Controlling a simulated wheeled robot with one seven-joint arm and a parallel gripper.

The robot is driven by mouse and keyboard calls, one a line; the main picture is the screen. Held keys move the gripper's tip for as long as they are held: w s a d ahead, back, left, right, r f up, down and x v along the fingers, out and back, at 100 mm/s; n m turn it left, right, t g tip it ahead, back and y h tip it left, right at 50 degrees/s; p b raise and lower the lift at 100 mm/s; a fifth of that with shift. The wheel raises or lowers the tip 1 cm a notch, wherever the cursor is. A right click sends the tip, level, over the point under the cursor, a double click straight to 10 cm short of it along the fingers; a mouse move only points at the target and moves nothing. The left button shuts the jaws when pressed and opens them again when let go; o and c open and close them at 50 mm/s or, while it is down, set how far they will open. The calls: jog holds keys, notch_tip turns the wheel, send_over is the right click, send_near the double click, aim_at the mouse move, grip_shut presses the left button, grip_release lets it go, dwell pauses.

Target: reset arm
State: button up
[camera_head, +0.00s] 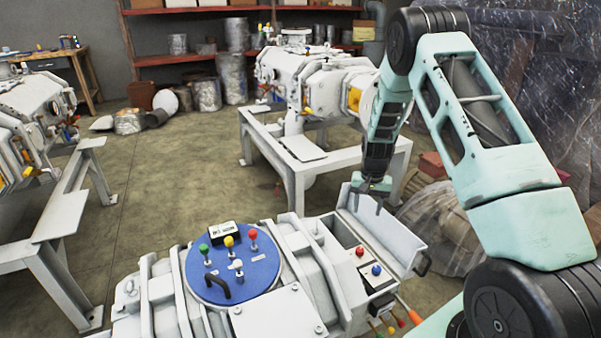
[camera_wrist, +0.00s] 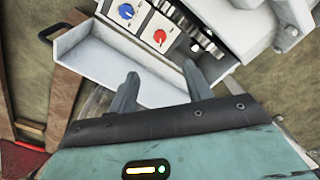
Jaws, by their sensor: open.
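My arm reaches in from the right in the head view and bends down at its wrist. My gripper (camera_head: 370,196) hangs beside the open lid of the control box on the near white vacuum pump machine (camera_head: 280,308). In the wrist view my gripper (camera_wrist: 161,85) shows two grey fingers spread apart with nothing between them. Beyond the fingers is the open white lid (camera_wrist: 120,62), and behind it a panel with a blue knob (camera_wrist: 126,11) and a red knob (camera_wrist: 160,36).
A blue round cover (camera_head: 234,276) with red, yellow and green knobs lies on the near machine. More white machines stand on metal frames behind (camera_head: 305,165) and at left (camera_head: 60,215). Shelves (camera_head: 190,58) line the back wall. Bare floor lies between the frames.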

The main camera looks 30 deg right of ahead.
jog(key=s+a+r+n+y, duration=0.1)
jog(key=s+a+r+n, duration=0.3)
jog(key=a, duration=0.6)
jog(key=s+a+r+n, duration=0.1)
jog(key=a+r, duration=0.5)
jog(key=a, duration=0.4)
jog(key=s+a+r+n+y, duration=0.1)
jog(key=s+a+r+n, duration=0.3)
jog(key=a, duration=0.6)
jog(key=s+a+r+n, duration=0.2)
jog(key=s+a+n, duration=0.1)
jog(key=s, duration=0.4)
jog(key=s+a+r+n+h, duration=0.1)
jog(key=s+a+r+n, duration=0.2)
jog(key=s, duration=0.4)
jog(key=s+a+r+n, duration=0.2)
jog(key=s+a, duration=0.2)
jog(key=s, duration=0.4)
notch_tip(320, 180, up, 21)
jog(key=p, duration=2)
jog(key=shift+w+m, duration=0.3)
jog(key=shift+w, duration=0.1)
